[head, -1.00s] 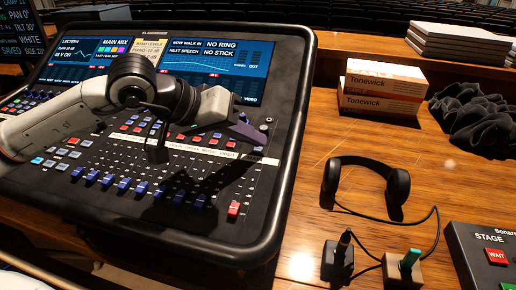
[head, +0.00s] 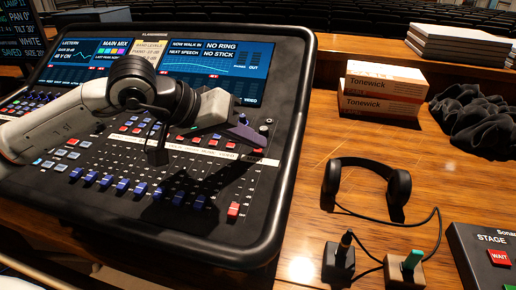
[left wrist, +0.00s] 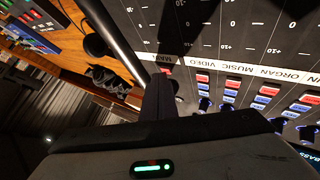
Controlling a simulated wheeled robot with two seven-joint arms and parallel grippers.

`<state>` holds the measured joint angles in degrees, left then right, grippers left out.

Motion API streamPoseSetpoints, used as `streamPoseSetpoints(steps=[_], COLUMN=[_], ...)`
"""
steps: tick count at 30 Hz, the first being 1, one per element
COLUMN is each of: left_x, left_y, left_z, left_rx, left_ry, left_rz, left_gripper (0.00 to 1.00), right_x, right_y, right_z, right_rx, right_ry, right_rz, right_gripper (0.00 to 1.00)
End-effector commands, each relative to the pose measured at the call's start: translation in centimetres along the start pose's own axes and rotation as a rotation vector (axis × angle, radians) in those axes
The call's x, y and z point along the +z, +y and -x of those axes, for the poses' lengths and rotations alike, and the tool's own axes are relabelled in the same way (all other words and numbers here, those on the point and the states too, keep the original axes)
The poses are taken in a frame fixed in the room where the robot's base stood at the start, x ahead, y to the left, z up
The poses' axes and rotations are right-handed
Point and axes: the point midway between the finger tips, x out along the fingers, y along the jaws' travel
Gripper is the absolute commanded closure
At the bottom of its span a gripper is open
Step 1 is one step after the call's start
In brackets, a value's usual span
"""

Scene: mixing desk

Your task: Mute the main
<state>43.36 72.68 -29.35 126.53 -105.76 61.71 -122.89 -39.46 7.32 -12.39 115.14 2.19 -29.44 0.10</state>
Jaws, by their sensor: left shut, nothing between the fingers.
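The mixing desk (head: 275,185) has rows of coloured buttons, a white label strip (head: 200,151) and a line of faders. The red fader (head: 233,210) sits at the right end of the blue ones. A red button (head: 257,152) is at the right end of the strip. My left gripper (head: 262,141) is shut and empty, its tips just above that button. In the left wrist view, the closed fingers (left wrist: 160,98) reach toward the partly covered MAIN label and a red button (left wrist: 165,71) beside their tips. Whether they touch it cannot be told. My right gripper is out of view.
Headphones (head: 365,165) and two small stands lie right of the desk. Tonewick boxes (head: 382,88), dark cloth (head: 480,118) and a STAGE box (head: 485,255) are farther right. The desk's raised black rim (head: 300,100) is close to the gripper.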

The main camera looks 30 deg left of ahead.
Motion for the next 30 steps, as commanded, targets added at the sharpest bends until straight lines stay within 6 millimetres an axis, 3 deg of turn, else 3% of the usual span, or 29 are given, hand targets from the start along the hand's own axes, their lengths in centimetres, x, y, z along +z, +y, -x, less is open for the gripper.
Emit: streamPoseSetpoints(steps=[20, 30], left_x=[-0.9, -2.6], left_y=[0.9, 2.6], left_z=[1.2, 3.5], left_rx=[0.001, 0.001], left_ry=[0.000, 0.001], left_rz=[0.000, -0.001], left_gripper=[1.00, 1.00], right_x=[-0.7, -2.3], right_y=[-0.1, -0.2], right_z=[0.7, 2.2], right_rx=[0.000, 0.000], right_ry=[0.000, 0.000], right_rz=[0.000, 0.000], right_gripper=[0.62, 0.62])
